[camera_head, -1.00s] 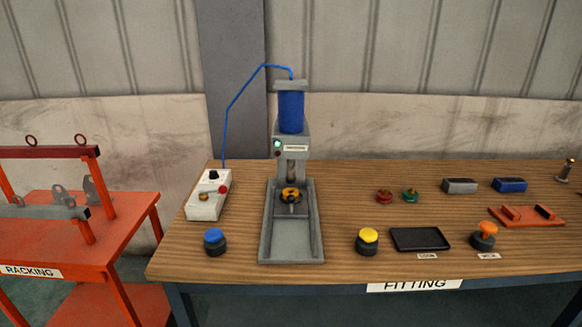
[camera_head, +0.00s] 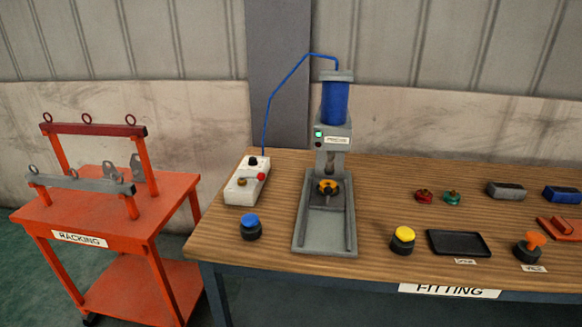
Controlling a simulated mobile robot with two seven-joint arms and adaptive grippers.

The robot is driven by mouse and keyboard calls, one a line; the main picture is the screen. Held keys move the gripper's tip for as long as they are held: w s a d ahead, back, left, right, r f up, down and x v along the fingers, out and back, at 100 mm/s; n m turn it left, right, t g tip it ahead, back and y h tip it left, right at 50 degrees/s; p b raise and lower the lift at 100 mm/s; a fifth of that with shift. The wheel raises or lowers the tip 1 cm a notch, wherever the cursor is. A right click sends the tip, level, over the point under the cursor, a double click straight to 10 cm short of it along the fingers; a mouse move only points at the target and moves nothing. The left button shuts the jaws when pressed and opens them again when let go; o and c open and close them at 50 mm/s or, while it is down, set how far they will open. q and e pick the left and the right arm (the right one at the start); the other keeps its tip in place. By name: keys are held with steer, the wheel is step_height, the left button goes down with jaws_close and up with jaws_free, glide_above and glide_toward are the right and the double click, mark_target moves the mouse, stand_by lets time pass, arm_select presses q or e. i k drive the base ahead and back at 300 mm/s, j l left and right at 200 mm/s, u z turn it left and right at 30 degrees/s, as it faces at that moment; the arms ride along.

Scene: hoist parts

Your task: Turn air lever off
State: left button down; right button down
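A white air control box (camera_head: 243,188) sits at the left end of the wooden bench. It carries a lever with a red knob (camera_head: 261,176), a black knob (camera_head: 253,162) and a brass fitting (camera_head: 241,183). A blue hose (camera_head: 268,107) runs from behind the box up to the top of the grey press (camera_head: 325,215) with a blue cylinder (camera_head: 335,102). A green light (camera_head: 319,134) shows on the press. Neither of my grippers is in view.
A blue button (camera_head: 250,226) stands in front of the box, and a yellow button (camera_head: 403,239) right of the press. A black tray (camera_head: 459,244) and orange button (camera_head: 530,245) are further right. An orange racking cart (camera_head: 110,205) stands left, with a gap before the bench.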

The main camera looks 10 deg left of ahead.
mark_target(261, 176)
steer(key=j+z, duration=0.2)
steer(key=j, duration=0.25)
steer(key=k+j+z, duration=0.15)
steer(key=j, duration=0.3)
steer(key=k+j+z, duration=0.2)
steer(key=j, duration=0.2)
steer(key=i+j, duration=0.05)
steer(key=i, duration=0.05)
